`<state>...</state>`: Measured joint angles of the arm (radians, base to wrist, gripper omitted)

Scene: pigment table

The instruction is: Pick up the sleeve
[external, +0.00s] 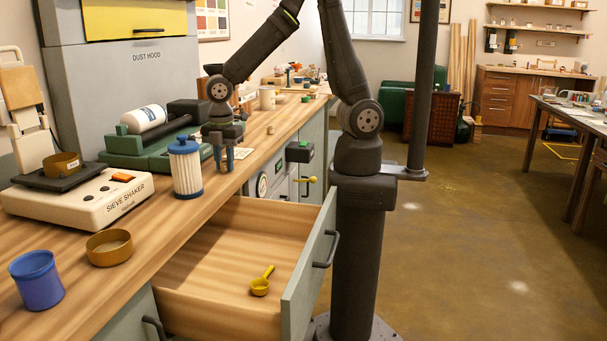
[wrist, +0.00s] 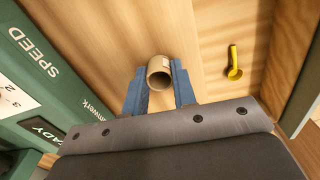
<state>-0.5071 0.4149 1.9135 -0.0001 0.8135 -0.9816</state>
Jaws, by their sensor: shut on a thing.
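The sleeve (wrist: 159,66), a short tan hollow tube, sits between the blue fingers of my gripper (wrist: 160,88) in the wrist view. Its open end faces the camera. The fingers are shut on its two sides. In the external view my gripper (external: 223,158) points down over the bench near its drawer-side edge, just right of a white canister with a blue lid. The sleeve is too small and covered there to make out clearly, and I cannot tell whether it touches the bench.
The blue-lidded canister (external: 186,172) stands close to my gripper. A green roller machine (external: 130,148) lies behind it. An open drawer (external: 215,270) below holds a yellow scoop (external: 261,284). A brass-coloured ring pan (external: 109,247) and blue cup (external: 37,282) stand at the front left.

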